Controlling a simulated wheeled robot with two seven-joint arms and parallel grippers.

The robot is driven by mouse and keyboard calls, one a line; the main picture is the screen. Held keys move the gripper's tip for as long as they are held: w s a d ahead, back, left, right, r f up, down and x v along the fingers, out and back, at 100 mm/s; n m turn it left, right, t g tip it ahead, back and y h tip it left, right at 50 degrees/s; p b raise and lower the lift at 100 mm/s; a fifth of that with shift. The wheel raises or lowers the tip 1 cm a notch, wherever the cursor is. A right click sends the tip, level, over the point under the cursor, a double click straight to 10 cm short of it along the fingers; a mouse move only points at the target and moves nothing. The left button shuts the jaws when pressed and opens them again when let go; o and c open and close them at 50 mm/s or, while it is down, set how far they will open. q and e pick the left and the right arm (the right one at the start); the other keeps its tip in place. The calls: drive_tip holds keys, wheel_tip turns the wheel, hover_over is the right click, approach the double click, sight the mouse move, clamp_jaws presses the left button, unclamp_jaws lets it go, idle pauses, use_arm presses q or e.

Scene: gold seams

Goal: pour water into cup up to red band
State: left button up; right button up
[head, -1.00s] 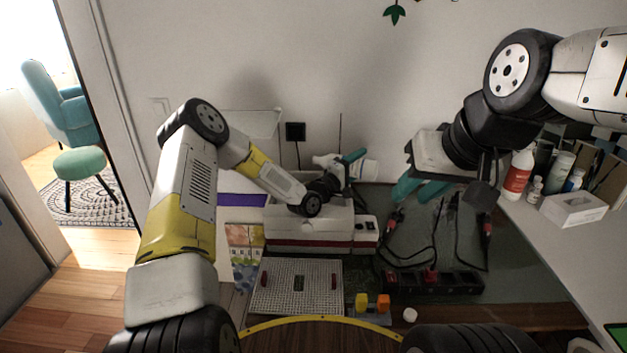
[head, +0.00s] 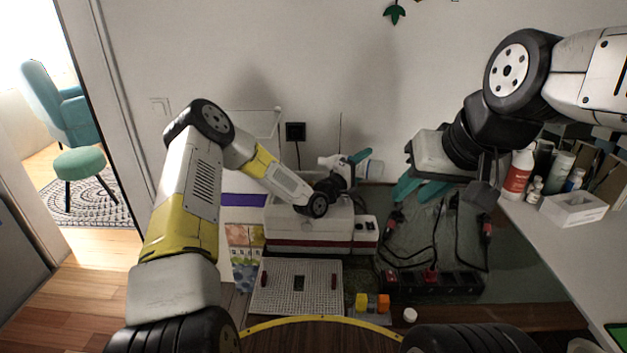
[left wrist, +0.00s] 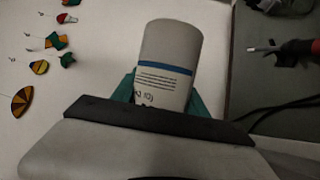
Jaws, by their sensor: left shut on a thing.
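My left gripper (head: 352,162) is shut on a pale container (head: 371,168) above the back of the bench. In the left wrist view this container (left wrist: 167,62) is a grey-white cylinder with a blue stripe and dark print, between teal fingers. In the head view it looks tipped well over, with its ends showing on both sides of the gripper. No water can be made out. My right gripper (head: 420,189), with teal fingers apart, is open and empty to the right. I cannot make out a cup with a red band in either view.
A white box-shaped device (head: 290,222) stands below my left gripper. In front lie a perforated plate (head: 275,300), small coloured blocks (head: 372,302) and a dark power strip (head: 435,284) with cables. Bottles (head: 518,172) and a white box (head: 573,209) stand on the right-hand shelf.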

idle(0.4)
use_arm(q)
drive_tip(key=shift+d+f+m, duration=0.2)
drive_tip(key=shift+f+m, duration=0.15)
drive_tip(key=shift+m, duration=0.05)
drive_tip(key=shift+f+m+g, duration=0.25)
drive_tip(key=shift+m+g, duration=0.35)
drive_tip(key=shift+m, duration=0.3)
drive_tip(key=shift+a+f+m+y, duration=0.3)
drive_tip(key=shift+f+m, duration=0.1)
drive_tip(key=shift+m, duration=0.2)
idle(0.4)
